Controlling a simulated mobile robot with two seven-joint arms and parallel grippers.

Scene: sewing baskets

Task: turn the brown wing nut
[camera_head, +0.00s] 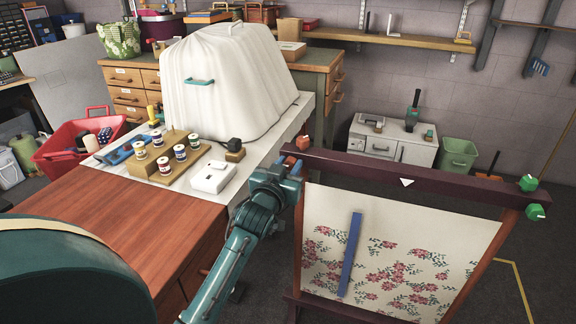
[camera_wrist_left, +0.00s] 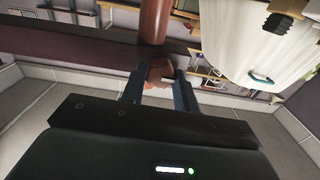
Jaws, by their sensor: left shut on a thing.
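The embroidery frame has a dark top bar (camera_head: 400,175). A small red-brown nut (camera_head: 303,142) sits on top of the bar's left end. My left gripper (camera_head: 295,165) is at that end, just below this nut, and its fingers are small and partly hidden there. In the left wrist view the two fingers of my left gripper (camera_wrist_left: 158,84) are shut on the brown wing nut (camera_wrist_left: 157,72), one on each side. The nut lies against the frame beside a round brown post (camera_wrist_left: 155,22). My right gripper is not in view.
Green nuts (camera_head: 528,183) are at the bar's right end. Floral cloth (camera_head: 400,230) hangs below the bar with a blue strip (camera_head: 350,255) on it. Left of my arm is a wooden table (camera_head: 120,215) with a spool stand (camera_head: 165,172) and a white-covered object (camera_head: 230,85).

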